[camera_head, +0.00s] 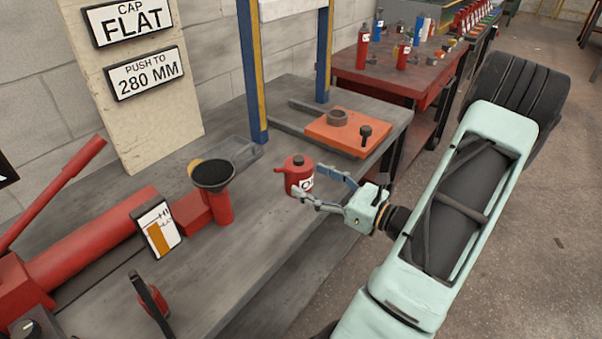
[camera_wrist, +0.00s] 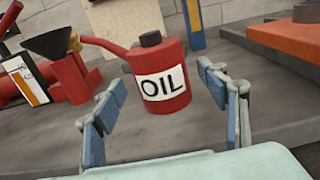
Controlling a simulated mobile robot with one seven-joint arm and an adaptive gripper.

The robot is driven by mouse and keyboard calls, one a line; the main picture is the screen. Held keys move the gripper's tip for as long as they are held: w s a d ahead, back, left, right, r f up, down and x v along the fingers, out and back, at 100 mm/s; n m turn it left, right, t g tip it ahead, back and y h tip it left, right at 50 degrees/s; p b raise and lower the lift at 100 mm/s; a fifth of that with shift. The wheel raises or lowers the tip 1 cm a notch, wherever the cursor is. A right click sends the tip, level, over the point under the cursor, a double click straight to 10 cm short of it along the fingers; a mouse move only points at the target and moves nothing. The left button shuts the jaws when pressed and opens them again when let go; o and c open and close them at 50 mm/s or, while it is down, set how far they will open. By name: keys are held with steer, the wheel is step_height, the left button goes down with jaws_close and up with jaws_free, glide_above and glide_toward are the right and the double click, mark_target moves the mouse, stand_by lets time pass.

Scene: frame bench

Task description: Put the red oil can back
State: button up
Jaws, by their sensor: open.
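The red oil can (camera_head: 297,172) stands upright on the grey bench (camera_head: 262,240), near its right edge. It has a dark cap, a spout to the left and a white OIL label. In the wrist view the can (camera_wrist: 172,90) is ahead of the fingers, its label facing me. My gripper (camera_head: 324,186) is open, coming from the right, with its fingers reaching toward the can. In the wrist view the fingers (camera_wrist: 160,110) are spread to either side of the can's lower part. I cannot tell whether either finger touches it.
A red cylinder with a black funnel (camera_head: 214,176) stands left of the can, beside a gauge card (camera_head: 157,229). An orange plate (camera_head: 345,138) with a ring and a black knob lies behind right. Blue and yellow posts (camera_head: 252,80) rise behind.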

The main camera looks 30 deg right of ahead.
steer(key=p+v, duration=0.1)
steer(key=v, duration=0.6)
steer(key=shift+s, duration=0.25)
